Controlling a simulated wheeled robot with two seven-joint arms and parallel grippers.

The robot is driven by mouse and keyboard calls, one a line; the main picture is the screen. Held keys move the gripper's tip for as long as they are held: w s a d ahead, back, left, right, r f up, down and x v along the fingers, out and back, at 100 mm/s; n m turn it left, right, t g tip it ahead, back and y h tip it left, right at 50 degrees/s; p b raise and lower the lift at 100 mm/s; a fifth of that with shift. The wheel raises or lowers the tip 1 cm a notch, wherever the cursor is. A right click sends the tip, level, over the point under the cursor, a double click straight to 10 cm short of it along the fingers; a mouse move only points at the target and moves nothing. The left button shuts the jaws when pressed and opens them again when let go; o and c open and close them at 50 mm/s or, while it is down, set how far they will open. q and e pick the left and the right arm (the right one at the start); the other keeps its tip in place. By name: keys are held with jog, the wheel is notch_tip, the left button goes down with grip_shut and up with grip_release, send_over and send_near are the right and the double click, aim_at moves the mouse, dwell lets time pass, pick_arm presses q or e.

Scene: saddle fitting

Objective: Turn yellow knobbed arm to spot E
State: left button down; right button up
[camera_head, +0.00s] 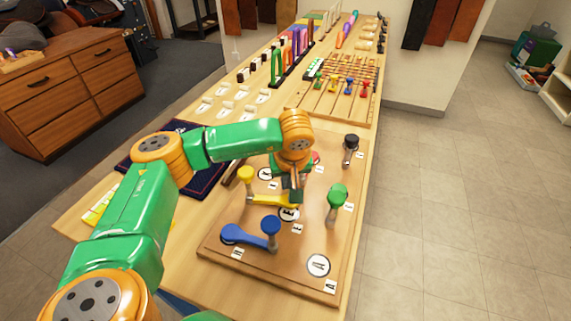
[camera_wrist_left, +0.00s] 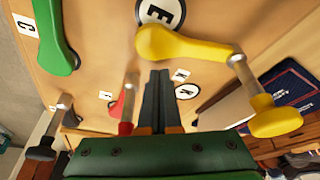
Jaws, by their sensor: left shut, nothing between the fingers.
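The yellow knobbed arm (camera_head: 262,198) lies on the wooden board. Its upright knob (camera_head: 246,174) stands at the left end. In the left wrist view the yellow arm (camera_wrist_left: 190,47) has its broad end beside white round spot E (camera_wrist_left: 160,11), and its knob (camera_wrist_left: 275,118) is at the lower right, apart from E. Spot E also shows in the head view (camera_head: 288,214), below the yellow arm's right end. My left gripper (camera_head: 292,196) is shut and empty, low over the board near that right end. In the wrist view its fingers (camera_wrist_left: 158,82) point towards the yellow arm. My right gripper is out of view.
Blue (camera_head: 250,235), green (camera_head: 336,197), red (camera_wrist_left: 125,108) and black (camera_head: 350,145) knobbed arms stand on the same board (camera_head: 285,265). A round spot K (camera_wrist_left: 187,91) lies between the fingers and yellow knob. A dark mat (camera_head: 205,178) is left of the board.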

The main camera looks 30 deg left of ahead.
pick_arm(q)
jog(key=shift+s+d, duration=0.35)
jog(key=shift+s+d+f+m+b, duration=0.15)
jog(key=shift+f+m+b, duration=0.05)
jog(key=shift+m+b, duration=0.2)
jog(key=shift+s+d+m+b, duration=0.25)
jog(key=shift+s+m+b, duration=0.15)
jog(key=shift+m, duration=0.1)
jog(key=shift+s+d+m+h, duration=0.25)
jog(key=shift+m+h, duration=0.15)
jog(key=shift+m, duration=0.1)
jog(key=shift+s+r+t, duration=0.15)
jog(key=shift+t, duration=0.15)
